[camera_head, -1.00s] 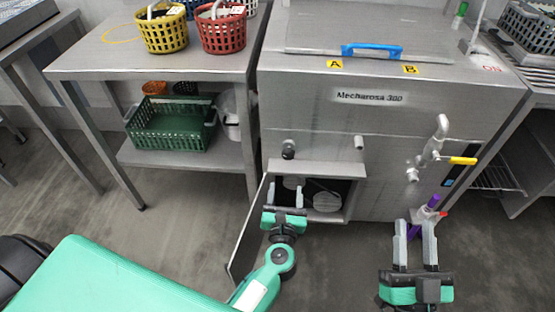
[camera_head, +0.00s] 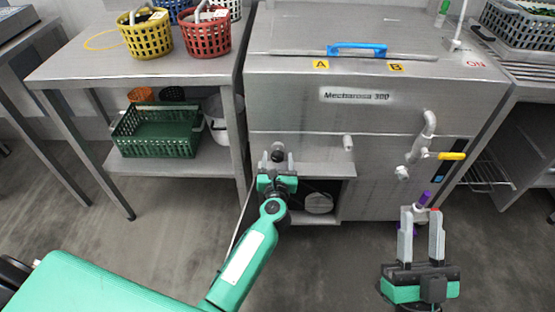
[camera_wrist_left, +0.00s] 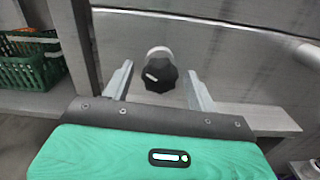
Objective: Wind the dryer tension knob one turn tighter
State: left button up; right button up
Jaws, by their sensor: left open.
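The dryer tension knob is a black lobed knob (camera_wrist_left: 160,75) on a pale round collar, on the steel front of the washer (camera_head: 355,110). In the head view the knob (camera_head: 277,155) shows just beyond my left gripper. My left gripper (camera_head: 276,160) is open, its fingers pointing at the knob. In the left wrist view the knob sits between the two fingertips (camera_wrist_left: 158,78), with gaps on both sides and no contact visible. My right gripper (camera_head: 421,218) is open and empty, low in front of the washer's right part.
A valve with a yellow handle (camera_head: 450,156) and a purple-topped item (camera_head: 425,197) are near the right gripper. A table with baskets (camera_head: 145,65) stands at left.

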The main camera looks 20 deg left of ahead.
pick_arm(q)
jog(key=shift+w+a, duration=0.1)
jog(key=shift+w, duration=0.2)
pick_arm(e)
jog(key=shift+d+r, duration=0.15)
jog(key=shift+r, duration=0.05)
pick_arm(q)
jog(key=c, duration=1)
